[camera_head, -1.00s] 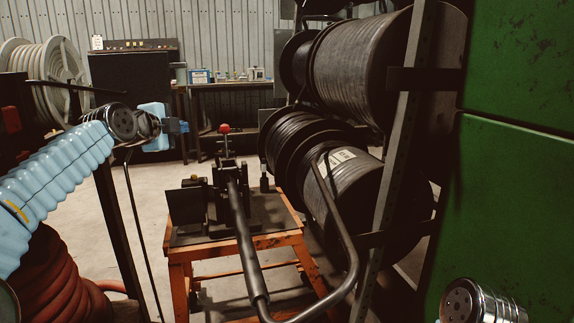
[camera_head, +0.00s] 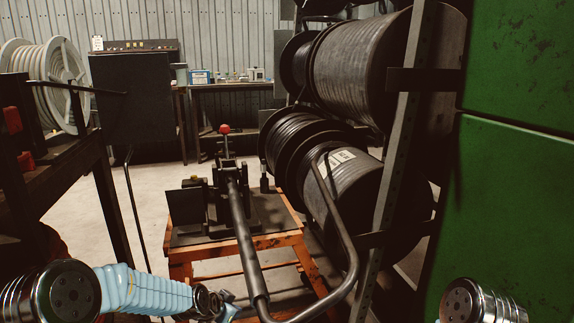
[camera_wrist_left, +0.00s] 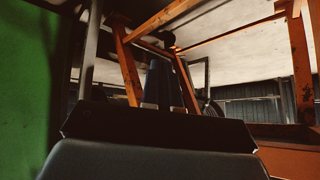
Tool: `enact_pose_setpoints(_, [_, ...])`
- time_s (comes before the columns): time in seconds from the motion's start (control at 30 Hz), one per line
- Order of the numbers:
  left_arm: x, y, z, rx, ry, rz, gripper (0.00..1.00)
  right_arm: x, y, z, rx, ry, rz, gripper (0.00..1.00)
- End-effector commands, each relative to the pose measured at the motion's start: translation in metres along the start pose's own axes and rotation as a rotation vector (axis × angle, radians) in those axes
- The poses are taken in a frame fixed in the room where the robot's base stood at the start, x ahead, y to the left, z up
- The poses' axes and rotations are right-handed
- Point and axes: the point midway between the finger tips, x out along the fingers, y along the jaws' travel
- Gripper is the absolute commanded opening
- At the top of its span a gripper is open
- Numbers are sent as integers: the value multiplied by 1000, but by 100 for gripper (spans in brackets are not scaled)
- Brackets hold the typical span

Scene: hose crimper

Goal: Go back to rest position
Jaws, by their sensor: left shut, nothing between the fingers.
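My left arm comes in low from the left in the head view, with a light blue sleeve (camera_head: 145,291). My left gripper (camera_head: 226,308) is at the bottom edge, low and in front of the orange stand, partly cut off. The left wrist view shows its dark fingers (camera_wrist_left: 168,88) shut with nothing held. Only a chrome joint of my right arm (camera_head: 480,304) shows at the lower right; my right gripper is out of view. The black hose crimper (camera_head: 225,195), with a red knob and a long bent handle, stands on the orange stand (camera_head: 240,243).
Large black hose reels (camera_head: 345,185) fill a rack (camera_head: 392,160) at the right, beside a green panel (camera_head: 515,220). A dark shelf (camera_head: 60,180) stands at the left. The handle reaches toward me near my left gripper.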

Motion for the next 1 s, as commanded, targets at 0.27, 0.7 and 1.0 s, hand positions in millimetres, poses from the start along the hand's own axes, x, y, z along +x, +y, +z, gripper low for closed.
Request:
enact_pose_setpoints(0.27, [22, 153, 188, -547, -310, 154, 0, 0, 0, 0, 0, 0, 0, 43])
enact_pose_setpoints(0.7, [-28, 250, 286, -917, -551, 168, 0, 0, 0, 0, 0, 0, 0, 43])
enact_pose_setpoints(1.0, [-27, 249, 285, -914, -549, 168, 0, 0, 0, 0, 0, 0, 0, 43])
